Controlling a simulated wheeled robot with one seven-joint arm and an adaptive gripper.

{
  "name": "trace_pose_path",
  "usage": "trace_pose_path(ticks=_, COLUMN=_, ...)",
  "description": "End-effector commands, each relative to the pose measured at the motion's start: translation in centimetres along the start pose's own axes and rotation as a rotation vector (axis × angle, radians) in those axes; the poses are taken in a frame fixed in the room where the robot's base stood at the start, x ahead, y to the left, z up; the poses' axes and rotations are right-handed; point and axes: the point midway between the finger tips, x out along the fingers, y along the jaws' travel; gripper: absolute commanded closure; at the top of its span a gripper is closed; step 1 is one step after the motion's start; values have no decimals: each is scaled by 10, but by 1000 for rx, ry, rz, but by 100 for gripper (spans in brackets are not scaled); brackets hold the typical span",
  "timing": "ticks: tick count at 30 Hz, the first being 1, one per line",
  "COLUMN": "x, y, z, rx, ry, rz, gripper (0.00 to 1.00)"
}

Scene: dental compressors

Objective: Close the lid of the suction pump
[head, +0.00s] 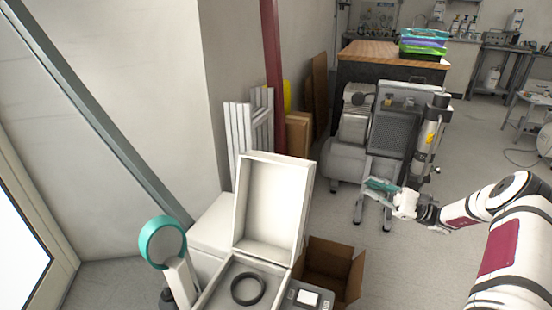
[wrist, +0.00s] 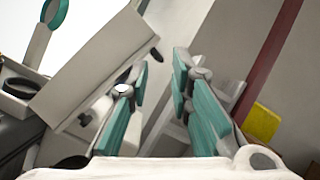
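The suction pump appears to be the white box (head: 215,293) at the lower middle of the head view. Its lid (head: 273,200) stands open, upright and leaning slightly back. A dark ring (head: 248,289) lies inside the box. In the wrist view the lid (wrist: 92,68) is a tilted pale panel at the left, with the ring (wrist: 20,86) beyond it. My gripper (head: 369,184) is to the right of the lid, apart from it, with teal fingers. In the wrist view the fingers (wrist: 162,68) are spread with nothing between them.
An open cardboard box (head: 332,270) stands on the floor right of the pump. A teal-ringed device (head: 163,242) stands to its left. A grey compressor unit (head: 400,120) is behind my gripper. White boards (head: 240,135) lean on the wall. Floor is clear at the centre right.

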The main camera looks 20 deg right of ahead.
Motion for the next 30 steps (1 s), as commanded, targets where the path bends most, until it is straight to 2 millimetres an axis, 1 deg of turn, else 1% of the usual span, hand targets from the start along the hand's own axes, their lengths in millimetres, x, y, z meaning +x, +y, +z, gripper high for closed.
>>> trace_pose_path(ticks=1, x=-11, y=0, z=0, rx=-1, ry=1, rz=-1, gripper=80)
trace_pose_path(ticks=3, x=-23, y=0, z=-1, rx=-1, ry=1, rz=-1, gripper=80)
trace_pose_path(ticks=6, x=-37, y=0, z=0, rx=-1, ry=0, rz=-1, gripper=80)
trace_pose_path(ticks=9, x=-45, y=0, z=0, rx=0, ry=0, rz=0, gripper=80)
trace_pose_path(ticks=13, x=-50, y=0, z=0, rx=1, ry=-1, rz=1, gripper=80)
trace_pose_path(ticks=20, x=-50, y=0, z=0, rx=1, ry=0, rz=1, gripper=80)
trace_pose_path(ticks=21, x=-50, y=0, z=0, rx=0, ry=0, rz=1, gripper=87)
trace_pose_path(ticks=23, x=-46, y=-1, z=-2, rx=-18, ry=4, rz=10, gripper=100)
trace_pose_path(ticks=26, x=-27, y=-9, z=-14, rx=-128, ry=32, rz=64, gripper=100)
trace_pose_path(ticks=30, x=11, y=-23, z=-41, rx=-395, ry=84, rz=183, gripper=100)
